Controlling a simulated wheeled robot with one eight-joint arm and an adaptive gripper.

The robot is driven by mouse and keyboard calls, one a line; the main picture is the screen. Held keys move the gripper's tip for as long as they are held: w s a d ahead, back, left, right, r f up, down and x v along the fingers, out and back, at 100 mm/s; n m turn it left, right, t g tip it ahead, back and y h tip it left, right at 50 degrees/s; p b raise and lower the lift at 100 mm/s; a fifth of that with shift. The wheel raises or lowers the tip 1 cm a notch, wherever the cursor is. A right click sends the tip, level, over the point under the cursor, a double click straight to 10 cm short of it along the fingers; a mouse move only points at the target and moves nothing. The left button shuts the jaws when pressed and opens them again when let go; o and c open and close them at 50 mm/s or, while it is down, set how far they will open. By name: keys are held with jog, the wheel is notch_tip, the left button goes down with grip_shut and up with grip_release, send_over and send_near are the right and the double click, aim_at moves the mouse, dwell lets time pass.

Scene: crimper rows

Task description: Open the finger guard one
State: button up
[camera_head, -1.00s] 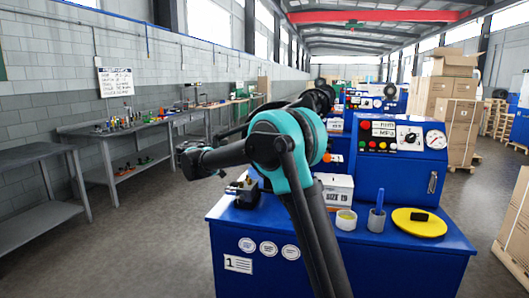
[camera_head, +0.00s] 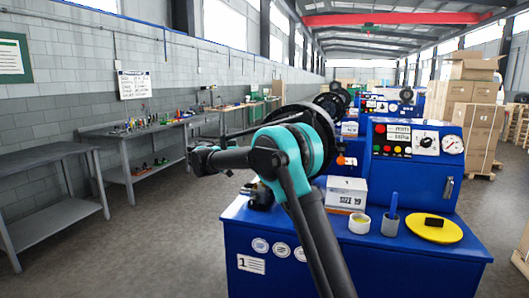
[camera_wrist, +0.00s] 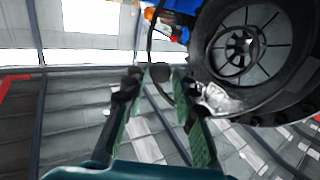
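The front blue crimper, on a bench labelled 1 (camera_head: 250,264), stands right of centre in the head view, with its control panel (camera_head: 418,140) facing me. Its round black head (camera_head: 322,118) is partly hidden by my arm. In the wrist view the black spoked ring (camera_wrist: 245,45) of a crimper head fills the upper right. My gripper (camera_wrist: 155,76) is open, its green-padded fingers apart, left of the ring. I cannot clearly make out the finger guard.
On the bench top are a white box (camera_head: 346,194), a white cup (camera_head: 359,223), a grey cup with a blue tool (camera_head: 390,224) and a yellow disc (camera_head: 433,228). Grey worktables (camera_head: 60,152) line the left wall. Cartons (camera_head: 478,125) stand at right. The left floor is clear.

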jog(key=shift+o, duration=1)
notch_tip(320, 180, up, 10)
jog(key=shift+c, duration=0.2)
